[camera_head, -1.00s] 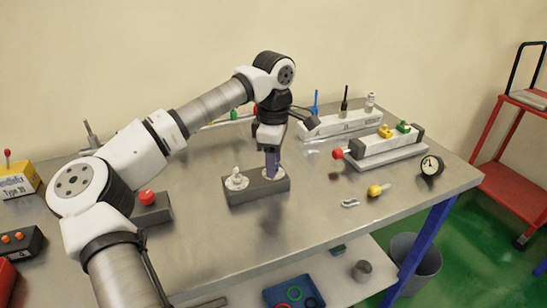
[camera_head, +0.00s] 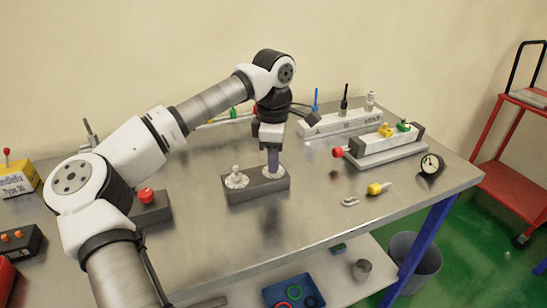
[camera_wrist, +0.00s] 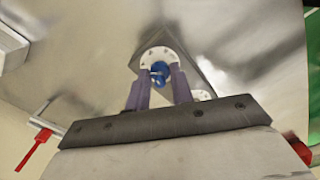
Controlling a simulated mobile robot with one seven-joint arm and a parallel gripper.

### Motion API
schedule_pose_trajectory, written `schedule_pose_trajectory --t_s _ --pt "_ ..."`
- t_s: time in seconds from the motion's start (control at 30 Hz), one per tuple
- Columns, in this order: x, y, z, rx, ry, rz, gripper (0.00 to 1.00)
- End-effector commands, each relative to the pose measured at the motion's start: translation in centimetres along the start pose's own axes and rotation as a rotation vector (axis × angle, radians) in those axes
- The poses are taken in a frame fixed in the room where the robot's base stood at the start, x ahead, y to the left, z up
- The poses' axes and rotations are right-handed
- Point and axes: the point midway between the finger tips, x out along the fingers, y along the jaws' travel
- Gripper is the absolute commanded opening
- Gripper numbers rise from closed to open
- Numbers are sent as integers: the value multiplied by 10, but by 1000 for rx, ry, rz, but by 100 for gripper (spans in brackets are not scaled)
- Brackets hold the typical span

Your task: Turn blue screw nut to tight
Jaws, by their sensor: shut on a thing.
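The blue screw nut (camera_wrist: 160,70) sits on a white round flange (camera_wrist: 151,56) with dark marks in the wrist view. My gripper (camera_wrist: 161,82) has its two purple fingers on either side of the nut and is shut on it. In the head view my gripper (camera_head: 273,160) points straight down at the right end of a dark grey block (camera_head: 256,190). The nut is hidden behind the fingers there. A second white flange with a white fitting (camera_head: 236,178) stands on the block's left end.
To the right lie a yellow-tipped part (camera_head: 378,188), a small pale part (camera_head: 350,201) and a round gauge (camera_head: 431,164). A red button box (camera_head: 146,197) is left. The table front is clear.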

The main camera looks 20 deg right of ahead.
Motion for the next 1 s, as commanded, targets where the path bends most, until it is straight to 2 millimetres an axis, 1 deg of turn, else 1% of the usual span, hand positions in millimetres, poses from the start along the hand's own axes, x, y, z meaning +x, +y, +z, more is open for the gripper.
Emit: schedule_pose_trajectory --t_s 0.27,1.0 --pt "1 0 0 -226 2 0 0" --pt "1 0 -1 -931 2 2 0"
